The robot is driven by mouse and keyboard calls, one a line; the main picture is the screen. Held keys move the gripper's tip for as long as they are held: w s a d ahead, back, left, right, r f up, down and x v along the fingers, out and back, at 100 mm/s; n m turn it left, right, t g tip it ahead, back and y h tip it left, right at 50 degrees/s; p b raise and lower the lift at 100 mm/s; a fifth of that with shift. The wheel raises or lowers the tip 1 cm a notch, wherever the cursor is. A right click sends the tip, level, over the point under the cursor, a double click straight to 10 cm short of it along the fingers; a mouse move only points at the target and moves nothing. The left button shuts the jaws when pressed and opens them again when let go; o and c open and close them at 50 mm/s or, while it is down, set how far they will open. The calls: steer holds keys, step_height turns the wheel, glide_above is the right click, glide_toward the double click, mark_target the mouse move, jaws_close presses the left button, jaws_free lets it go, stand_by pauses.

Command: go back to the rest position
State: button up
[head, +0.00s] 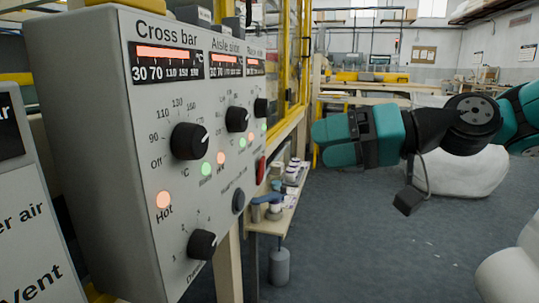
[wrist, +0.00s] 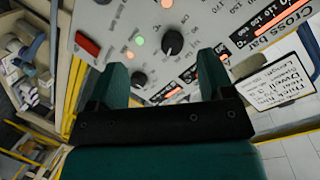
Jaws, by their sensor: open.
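My gripper (head: 325,143) is in the middle right of the head view, in free air to the right of a grey control panel (head: 120,240). Its arm reaches in from the right edge. In the wrist view my gripper (wrist: 168,78) shows two teal fingers set apart, with nothing between them. The control panel (wrist: 205,20) lies beyond the fingertips there, and the fingers look clear of it. A black knob (wrist: 173,42) shows between the fingers.
The panel carries a Cross bar knob (head: 190,141), more knobs, lit lamps and a red switch (head: 260,170). A low shelf (head: 275,218) with small items stands below. A large white roll (head: 455,175) lies behind my arm. Grey floor (head: 370,255) is open below the gripper.

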steer(key=s+a+f+n+g+h, duration=0.2)
steer(key=s+f+g+h, duration=0.3)
steer(key=s+f, duration=0.6)
steer(key=s+d+f+h+p, duration=0.1)
steer(key=s+d+h+p, duration=0.1)
steer(key=s+d+h, duration=0.45)
step_height(320, 180, up, 35)
steer(key=s+a+y+p, duration=0.1)
steer(key=a+p, duration=0.1)
steer(key=p, duration=3.3)
steer(key=shift+a+r+p, duration=0.15)
steer(key=shift+r+p, duration=0.05)
steer(key=shift+p, duration=0.2)
steer(key=shift+y, duration=0.25)
